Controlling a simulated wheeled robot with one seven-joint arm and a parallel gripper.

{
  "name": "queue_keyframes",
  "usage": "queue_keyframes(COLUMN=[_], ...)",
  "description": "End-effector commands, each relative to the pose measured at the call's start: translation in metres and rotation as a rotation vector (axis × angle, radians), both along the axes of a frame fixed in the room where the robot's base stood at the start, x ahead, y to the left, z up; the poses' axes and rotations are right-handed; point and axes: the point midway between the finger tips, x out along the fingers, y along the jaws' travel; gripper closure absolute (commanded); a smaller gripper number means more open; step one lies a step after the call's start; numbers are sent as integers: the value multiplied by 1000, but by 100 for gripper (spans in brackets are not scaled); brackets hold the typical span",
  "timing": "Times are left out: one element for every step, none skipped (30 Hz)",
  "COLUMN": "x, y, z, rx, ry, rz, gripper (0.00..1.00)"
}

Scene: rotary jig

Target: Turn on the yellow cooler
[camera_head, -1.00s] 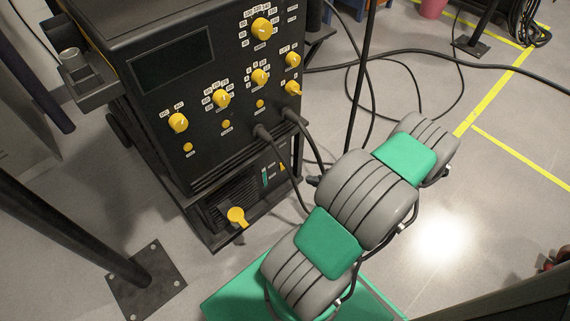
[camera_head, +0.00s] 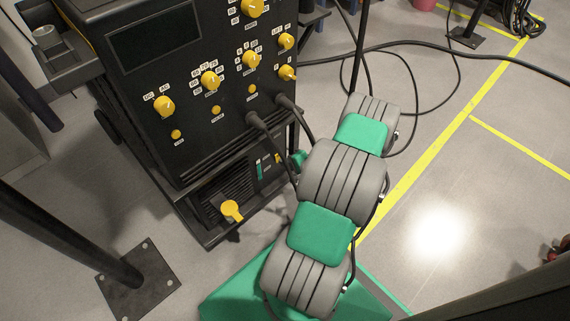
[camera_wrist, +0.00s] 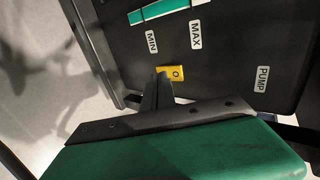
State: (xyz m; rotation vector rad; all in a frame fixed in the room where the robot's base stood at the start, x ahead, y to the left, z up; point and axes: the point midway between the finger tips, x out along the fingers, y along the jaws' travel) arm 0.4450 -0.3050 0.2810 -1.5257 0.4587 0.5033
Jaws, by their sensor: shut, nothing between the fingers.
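The cooler is the lower black unit of the machine in the head view, with a yellow rotary knob (camera_head: 232,210) on its front. A small yellow rocker switch (camera_wrist: 174,73) marked "O" is on the black panel (camera_wrist: 225,60) in the wrist view. My gripper (camera_wrist: 161,77) has its thin dark fingers shut and empty, with the tips right at the left side of this switch. I cannot tell whether they touch it. In the head view, my gripper is mostly hidden behind my arm, and a bit of its green body (camera_head: 298,158) shows close to the cooler's front.
A green and white level gauge (camera_wrist: 165,10) with MIN and MAX labels and a PUMP label (camera_wrist: 262,80) are near the switch. Above the cooler, the black machine (camera_head: 150,110) has several yellow knobs. Black cables (camera_head: 270,143) hang from its front beside my arm.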

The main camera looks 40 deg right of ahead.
Motion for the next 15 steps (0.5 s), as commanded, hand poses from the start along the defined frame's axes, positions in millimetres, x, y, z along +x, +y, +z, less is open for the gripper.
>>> queue_keyframes(x=[4, 5, 6, 7, 7, 7, 7, 7, 6, 6, 6, 7, 9, 11, 13], y=[0, 0, 0, 0, 0, 0, 0, 0, 0, 0, 0, 0, 0, 0, 0], z=[-1, -1, -1, 0, 0, 0, 0, 0, 0, 0, 0, -1, -2, -4, -5], rx=[-1, -1, -1, -1, -1, 0, 0, 0, 0, 0, 0, -1, -1, -2, -1], ry=[0, 0, 0, 0, 0, 0, 0, 0, 0, 0, 0, 0, -1, -1, -1], rz=[1, 1, -1, -1, -1, -1, -1, -1, -1, -1, -1, -1, 1, 1, 0], gripper=[100, 100, 100, 100, 100, 100, 100, 100, 100, 100, 100, 100, 100, 100, 100])
